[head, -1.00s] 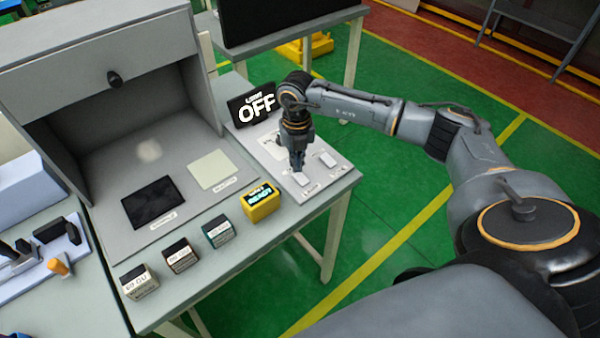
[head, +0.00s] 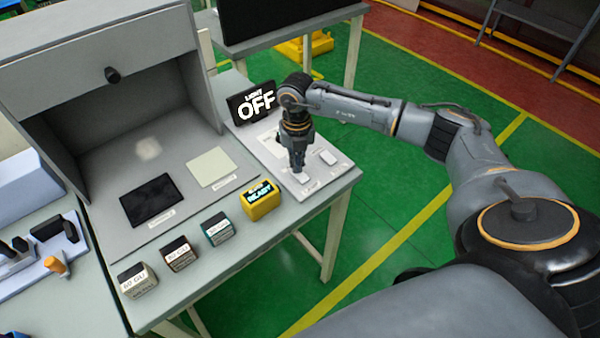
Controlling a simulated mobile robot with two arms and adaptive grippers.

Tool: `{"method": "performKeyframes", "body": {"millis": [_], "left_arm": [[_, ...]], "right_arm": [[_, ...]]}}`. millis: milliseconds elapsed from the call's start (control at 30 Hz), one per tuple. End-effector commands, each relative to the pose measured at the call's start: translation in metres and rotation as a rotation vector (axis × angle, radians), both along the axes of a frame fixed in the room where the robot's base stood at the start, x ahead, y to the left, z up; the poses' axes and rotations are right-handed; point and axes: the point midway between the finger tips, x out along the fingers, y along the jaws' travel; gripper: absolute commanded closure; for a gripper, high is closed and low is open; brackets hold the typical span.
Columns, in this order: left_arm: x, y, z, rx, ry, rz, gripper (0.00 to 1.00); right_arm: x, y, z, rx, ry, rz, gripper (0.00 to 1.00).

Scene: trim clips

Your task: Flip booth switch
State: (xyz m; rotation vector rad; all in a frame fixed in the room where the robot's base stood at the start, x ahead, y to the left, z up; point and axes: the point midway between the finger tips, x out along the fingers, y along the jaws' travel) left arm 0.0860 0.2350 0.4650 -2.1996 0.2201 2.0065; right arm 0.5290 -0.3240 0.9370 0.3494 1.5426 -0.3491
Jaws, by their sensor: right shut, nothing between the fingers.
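The booth (head: 55,60) is a grey open-fronted box on the table, with a black knob on its upper front. To its right lies a pale switch panel (head: 318,184) with white rocker switches. One rocker (head: 328,157) shows clear on the right. Another rocker (head: 302,179) is directly under my right gripper (head: 298,170), partly hidden by it. My right gripper is shut, empty and points down at this rocker; whether it touches cannot be told. A black sign (head: 255,103) behind the panel reads "LIGHT OFF". My left gripper is not in view.
A yellow device (head: 260,200) reading "READY" and several small labelled blocks (head: 179,254) line the table's front. A black pad (head: 152,200) and a pale pad (head: 211,167) lie before the booth. Green floor is open at right.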

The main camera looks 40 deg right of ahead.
Motion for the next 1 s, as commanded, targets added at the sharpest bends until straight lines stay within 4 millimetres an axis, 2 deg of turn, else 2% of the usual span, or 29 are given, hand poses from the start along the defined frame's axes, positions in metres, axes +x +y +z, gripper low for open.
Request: {"method": "performKeyframes", "body": {"millis": [600, 1000], "left_arm": [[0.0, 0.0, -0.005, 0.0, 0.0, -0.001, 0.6], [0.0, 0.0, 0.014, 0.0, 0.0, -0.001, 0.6]], "right_arm": [[0.0, 0.0, -0.007, 0.0, 0.001, 0.0, 1.0], [0.0, 0.0, 0.021, 0.0, -0.001, 0.0, 1.0]]}}
